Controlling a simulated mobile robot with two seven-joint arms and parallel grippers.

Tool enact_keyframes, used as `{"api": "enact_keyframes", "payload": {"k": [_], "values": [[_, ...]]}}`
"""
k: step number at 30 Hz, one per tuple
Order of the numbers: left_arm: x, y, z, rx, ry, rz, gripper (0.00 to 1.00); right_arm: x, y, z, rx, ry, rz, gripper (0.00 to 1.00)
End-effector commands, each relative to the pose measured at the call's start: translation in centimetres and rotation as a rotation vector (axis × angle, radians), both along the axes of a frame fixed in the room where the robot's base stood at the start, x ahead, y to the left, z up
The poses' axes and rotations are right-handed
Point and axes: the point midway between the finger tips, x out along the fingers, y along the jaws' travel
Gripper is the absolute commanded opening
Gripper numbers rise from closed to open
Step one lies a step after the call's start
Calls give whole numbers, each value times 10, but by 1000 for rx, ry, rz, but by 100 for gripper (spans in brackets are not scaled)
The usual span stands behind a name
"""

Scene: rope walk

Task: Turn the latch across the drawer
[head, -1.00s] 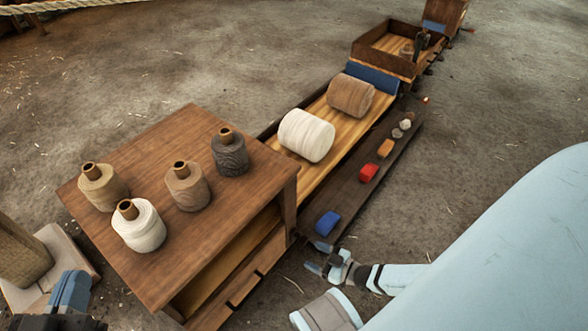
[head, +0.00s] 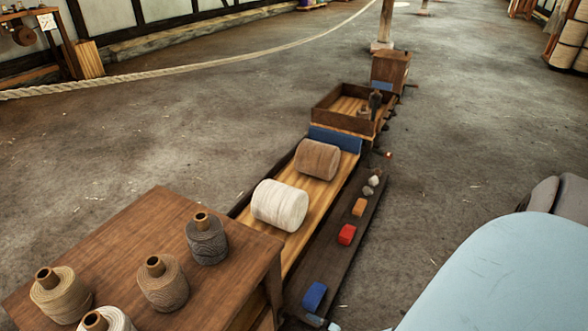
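I cannot make out the latch or the drawer in the head view now. A wooden stand (head: 120,240) with several thread spools on top fills the lower left; its lower front is cut off by the picture's bottom edge. A small brown wooden cabinet (head: 390,70) stands at the far end of the row, with a small dark part (head: 410,86) low on its right side, too small to identify. Only a bit of my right gripper (head: 318,321) shows at the bottom edge, below the blue block; its opening is hidden. My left gripper is out of view.
A long wooden tray (head: 325,190) holds a white roll (head: 280,205) and a brown roll (head: 318,160). Beside it, a dark plank (head: 330,260) bears blue (head: 315,296), red (head: 347,234) and orange (head: 359,207) blocks. An open box (head: 330,112) stands beyond.

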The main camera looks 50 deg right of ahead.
Motion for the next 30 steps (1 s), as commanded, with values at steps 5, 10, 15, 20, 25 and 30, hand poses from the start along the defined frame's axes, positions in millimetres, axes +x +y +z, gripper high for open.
{"api": "enact_keyframes", "payload": {"k": [5,10,15,20,25,30], "values": [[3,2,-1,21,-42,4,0,30,7,-1,0,-2,0,63],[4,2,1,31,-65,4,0,44,11,-1,0,1,1,63],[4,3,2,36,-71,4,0,48,12,0,0,1,1,63],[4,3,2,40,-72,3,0,47,12,0,0,1,0,63],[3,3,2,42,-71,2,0,47,12,0,0,1,0,26],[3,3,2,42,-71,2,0,47,11,0,1,1,0,14]]}}
